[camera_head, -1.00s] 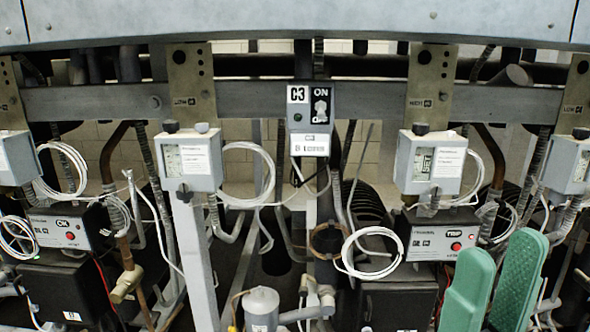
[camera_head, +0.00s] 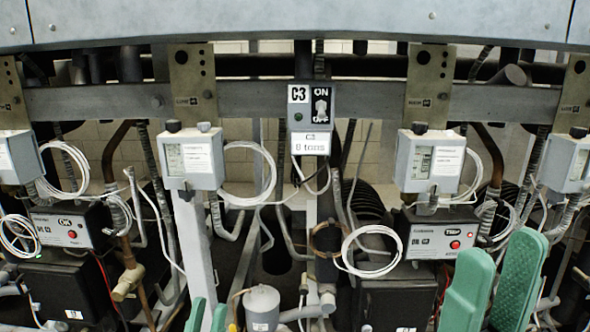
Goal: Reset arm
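My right gripper (camera_head: 494,284) shows at the lower right with two green fingers, held apart with nothing between them. It stands in front of the control box with the TRIP label (camera_head: 438,236), covering part of its right side. My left gripper (camera_head: 207,315) shows only as two green fingertips at the bottom edge, left of the grey cylinder (camera_head: 262,306). A gap lies between these tips and nothing shows in it. The rest of the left gripper is out of view.
A C3 switch box (camera_head: 312,103) hangs at the centre of a grey rail (camera_head: 245,102). Pressure switches stand at left (camera_head: 192,158) and right (camera_head: 431,162). A box labelled OK (camera_head: 68,228) is at the left. Looped white cables and pipes crowd the area.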

